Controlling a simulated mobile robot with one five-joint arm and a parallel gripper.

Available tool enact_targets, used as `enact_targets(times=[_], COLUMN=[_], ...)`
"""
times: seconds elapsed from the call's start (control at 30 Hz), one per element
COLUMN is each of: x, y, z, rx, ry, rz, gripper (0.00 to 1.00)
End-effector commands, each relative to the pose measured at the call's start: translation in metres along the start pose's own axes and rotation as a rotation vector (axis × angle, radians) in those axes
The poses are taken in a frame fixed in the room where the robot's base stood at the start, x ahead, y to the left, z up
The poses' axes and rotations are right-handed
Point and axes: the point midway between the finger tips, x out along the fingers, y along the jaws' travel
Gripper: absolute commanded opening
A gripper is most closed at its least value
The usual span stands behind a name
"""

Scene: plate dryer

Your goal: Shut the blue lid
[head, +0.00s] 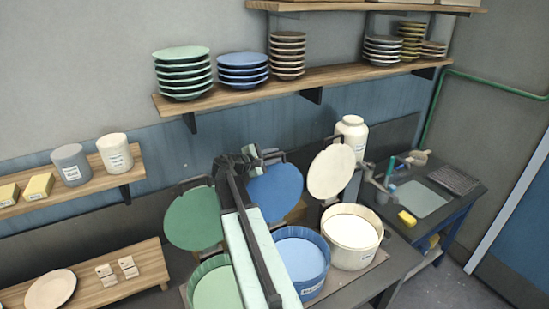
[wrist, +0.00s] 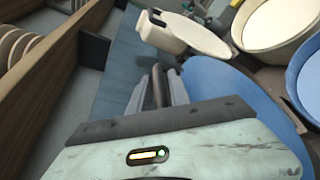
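The blue lid (head: 276,192) stands raised, tilted back behind the open blue tub (head: 300,262). In the wrist view the blue lid (wrist: 232,88) fills the right side, close beside my gripper (wrist: 157,70). My gripper (head: 250,158) is at the lid's upper left edge in the head view. Its fingers look closed together, with nothing seen between them. Whether it touches the lid is unclear. My arm covers part of the blue tub's left side.
A green lid (head: 194,218) and a cream lid (head: 331,172) also stand open, by the green tub (head: 212,287) and cream tub (head: 352,238). A shelf (head: 300,88) with stacked plates runs above. A white jar (head: 351,138) stands behind the cream lid.

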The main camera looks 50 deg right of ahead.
Motion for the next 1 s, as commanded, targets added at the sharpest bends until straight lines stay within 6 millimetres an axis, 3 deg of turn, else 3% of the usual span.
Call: enact_targets(times=[0.1,0.17,0.2,1.0], x=[-0.0002,-0.0002,-0.0002,0.0007], y=[0.0000,0.0000,-0.0001,-0.0005], z=[0.0003,0.0003,0.0004,0.0010], rx=[0.000,0.000,0.000,0.001], ry=[0.000,0.000,0.000,-0.001], rz=[0.000,0.000,0.000,-0.002], gripper=[0.20,0.04,0.00,0.00])
